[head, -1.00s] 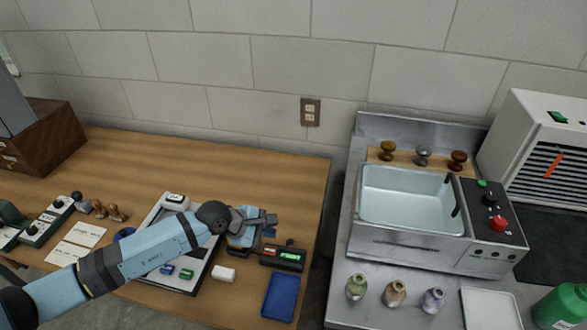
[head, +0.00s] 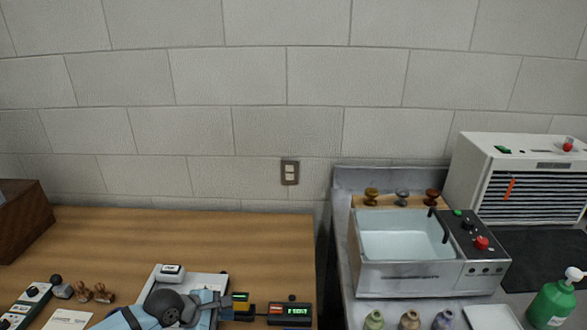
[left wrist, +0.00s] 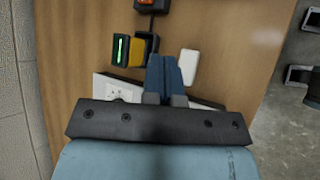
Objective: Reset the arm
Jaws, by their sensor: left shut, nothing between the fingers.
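My left arm comes in at the bottom of the head view, and its gripper (head: 222,300) is low over the right side of the wooden table (head: 200,235). In the left wrist view the two blue fingers (left wrist: 163,75) are together with nothing between them. They point past a small yellow and black device (left wrist: 145,50) with a green-lit strip and a white block (left wrist: 189,63). The fingers look apart from both. My right gripper is in neither view.
A display box (head: 290,313) sits near the table's right edge. A white tray (head: 205,282) lies under my left arm. Wooden stamps (head: 103,293) are to the left. A steel sink unit (head: 365,280) stands right of a gap, with several small bottles (head: 409,320) in front.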

